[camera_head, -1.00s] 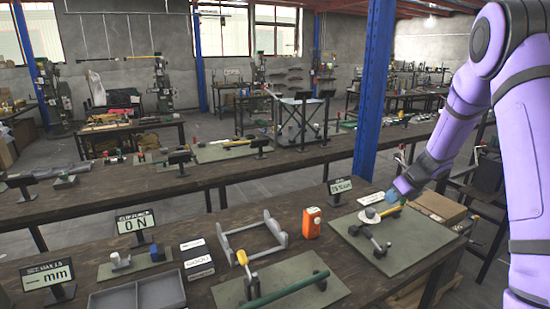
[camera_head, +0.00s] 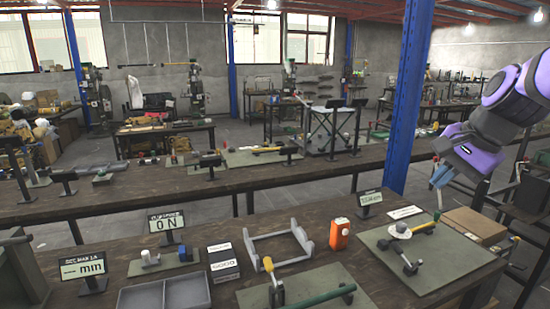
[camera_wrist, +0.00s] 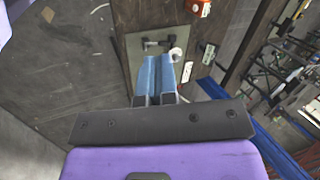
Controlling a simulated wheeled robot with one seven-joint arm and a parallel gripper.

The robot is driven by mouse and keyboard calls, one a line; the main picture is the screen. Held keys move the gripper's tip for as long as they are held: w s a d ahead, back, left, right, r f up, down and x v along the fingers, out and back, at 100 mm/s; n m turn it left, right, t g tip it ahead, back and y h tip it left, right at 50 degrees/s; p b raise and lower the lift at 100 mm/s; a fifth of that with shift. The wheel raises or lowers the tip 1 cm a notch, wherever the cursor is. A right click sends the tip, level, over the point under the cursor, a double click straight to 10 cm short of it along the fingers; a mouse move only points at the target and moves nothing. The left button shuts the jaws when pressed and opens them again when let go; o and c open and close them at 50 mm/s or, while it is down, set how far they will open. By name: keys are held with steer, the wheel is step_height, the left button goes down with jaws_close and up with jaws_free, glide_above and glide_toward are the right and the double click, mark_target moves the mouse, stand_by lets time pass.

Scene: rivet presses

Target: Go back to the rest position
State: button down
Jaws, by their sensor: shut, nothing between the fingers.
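My gripper (camera_head: 440,177) hangs at the end of the purple arm on the right of the head view, beyond the right end of the near bench. Its blue fingers (camera_wrist: 158,75) are together and empty in the wrist view. The grey-green board (camera_head: 437,262) with a black press and a white disc (camera_head: 400,230) is to the left of and below the gripper. In the wrist view that board (camera_wrist: 138,55) shows beyond the fingertips, with open space between.
A blue post (camera_head: 408,100) stands behind the near bench, left of my arm. A cardboard box (camera_head: 474,226) sits just below my gripper, right of the board. An orange device (camera_head: 339,233) and a grey cradle (camera_head: 278,243) stand on the bench (camera_head: 120,253).

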steer(key=s+a+r+n+t+h, duration=0.1)
steer(key=s+n+h, duration=0.2)
steer(key=s+n, duration=0.8)
steer(key=s, duration=0.6)
steer(key=shift+r, duration=0.3)
